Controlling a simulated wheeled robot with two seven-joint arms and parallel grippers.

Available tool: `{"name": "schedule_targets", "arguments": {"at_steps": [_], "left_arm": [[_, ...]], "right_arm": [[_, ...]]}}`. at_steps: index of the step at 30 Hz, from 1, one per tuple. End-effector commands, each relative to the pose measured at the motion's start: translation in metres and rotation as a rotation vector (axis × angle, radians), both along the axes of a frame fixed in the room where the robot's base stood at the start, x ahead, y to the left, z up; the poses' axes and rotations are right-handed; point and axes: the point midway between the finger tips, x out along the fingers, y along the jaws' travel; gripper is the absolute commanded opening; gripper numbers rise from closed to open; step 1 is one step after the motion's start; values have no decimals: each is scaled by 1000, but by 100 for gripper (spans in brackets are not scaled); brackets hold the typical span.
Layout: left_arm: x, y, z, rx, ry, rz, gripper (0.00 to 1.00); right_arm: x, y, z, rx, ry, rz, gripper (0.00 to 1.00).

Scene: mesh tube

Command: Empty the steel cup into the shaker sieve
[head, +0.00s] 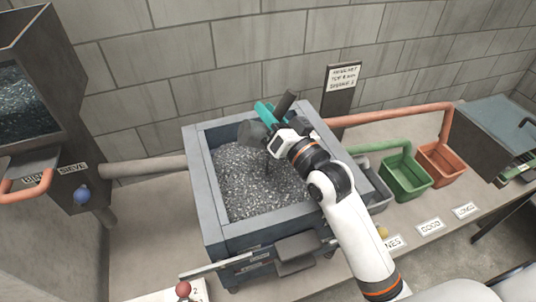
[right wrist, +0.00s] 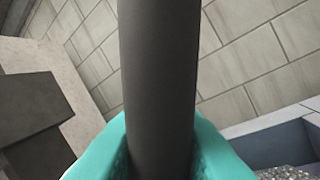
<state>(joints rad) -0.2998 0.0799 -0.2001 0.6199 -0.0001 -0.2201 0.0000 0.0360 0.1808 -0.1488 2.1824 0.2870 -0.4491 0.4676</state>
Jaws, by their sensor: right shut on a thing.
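The shaker sieve appears to be the blue-grey open box (head: 202,178) in the middle of the head view, with a bed of grey granules (head: 245,185) inside. My right gripper (head: 265,116) is above its far part, teal fingers shut on a dark grey handle (head: 286,102). In the right wrist view the handle (right wrist: 160,80) runs upright between the teal fingers (right wrist: 160,150). The steel cup (head: 253,133) shows as a dark grey shape beside the gripper, seemingly tilted over the granules. Its mouth and contents are hidden. A thin dark streak shows below the gripper. My left gripper is out of view.
A hopper with a window (head: 22,105) stands at left, with a pipe (head: 145,166) running to the box. Green (head: 405,178) and orange (head: 441,163) bins stand at right under pipes. A sign post (head: 342,85) stands behind the box, before a block wall.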

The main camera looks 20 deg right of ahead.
Motion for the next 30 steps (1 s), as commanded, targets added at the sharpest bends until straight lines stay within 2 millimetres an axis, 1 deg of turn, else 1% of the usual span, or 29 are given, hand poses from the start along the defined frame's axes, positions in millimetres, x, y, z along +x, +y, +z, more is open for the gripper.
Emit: {"name": "schedule_targets", "arguments": {"at_steps": [13,17,19,21,22,26,30], "left_arm": [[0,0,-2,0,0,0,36],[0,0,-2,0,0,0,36],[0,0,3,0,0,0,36],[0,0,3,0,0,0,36],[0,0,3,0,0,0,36],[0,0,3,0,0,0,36],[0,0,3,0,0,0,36]], "right_arm": [[0,-14,-5,196,5,-1,0],[0,-13,-3,182,3,1,0],[0,0,6,3,-9,4,0],[-1,13,7,-168,-12,4,0],[-1,15,5,-196,-12,2,0],[-1,17,4,-220,-9,1,0],[-1,26,5,-339,-17,1,0]]}}
